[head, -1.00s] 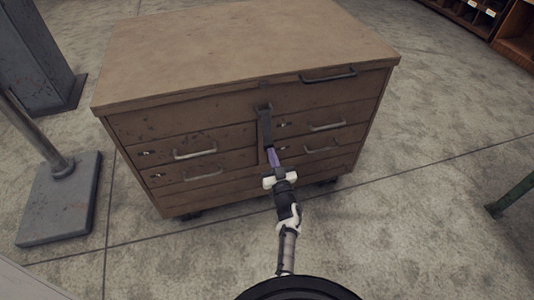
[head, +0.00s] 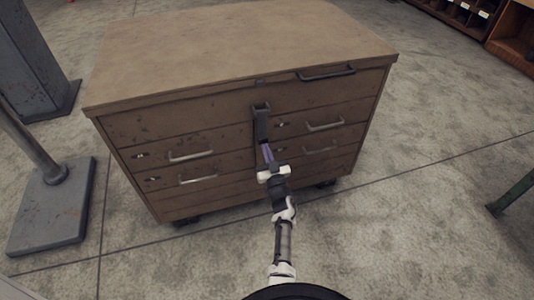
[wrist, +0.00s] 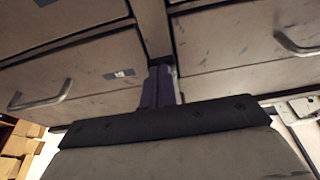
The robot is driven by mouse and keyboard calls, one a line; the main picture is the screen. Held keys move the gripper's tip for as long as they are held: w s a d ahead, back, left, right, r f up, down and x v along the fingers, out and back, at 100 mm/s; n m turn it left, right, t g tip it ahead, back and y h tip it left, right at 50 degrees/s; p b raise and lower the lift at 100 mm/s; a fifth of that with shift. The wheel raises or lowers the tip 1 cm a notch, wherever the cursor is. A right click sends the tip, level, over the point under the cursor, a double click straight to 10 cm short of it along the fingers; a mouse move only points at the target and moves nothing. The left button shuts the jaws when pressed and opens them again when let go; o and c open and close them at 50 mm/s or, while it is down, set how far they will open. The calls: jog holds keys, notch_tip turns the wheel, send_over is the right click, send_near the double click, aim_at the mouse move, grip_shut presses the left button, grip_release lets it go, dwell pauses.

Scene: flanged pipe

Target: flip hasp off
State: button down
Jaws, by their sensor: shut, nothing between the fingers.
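A dark metal hasp assembly (head: 261,126) runs down the middle of the brown cabinet's front (head: 225,127). A loop-like bracket (head: 261,107) shows at its upper end, and a small dark piece (head: 260,83) sits above at the top edge. Whether the flap is over the staple is too small to tell. My gripper (head: 266,152) is at the lower end of the dark strap, its purple fingers shut and empty. In the wrist view the fingers (wrist: 158,86) lie in front of the vertical strip between the drawers (wrist: 152,28); contact is unclear.
Drawer handles (head: 192,156) stick out on the left and another (head: 325,125) on the right. A long handle (head: 327,73) is near the top right. A grey post base (head: 52,205) stands at left, a green leg (head: 512,195) at right. Floor in front is mostly clear.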

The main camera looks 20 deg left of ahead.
jog(key=shift+w+a+r, duration=0.15)
jog(key=shift+r, duration=0.05)
notch_tip(320, 180, up, 20)
jog(key=p, duration=0.9)
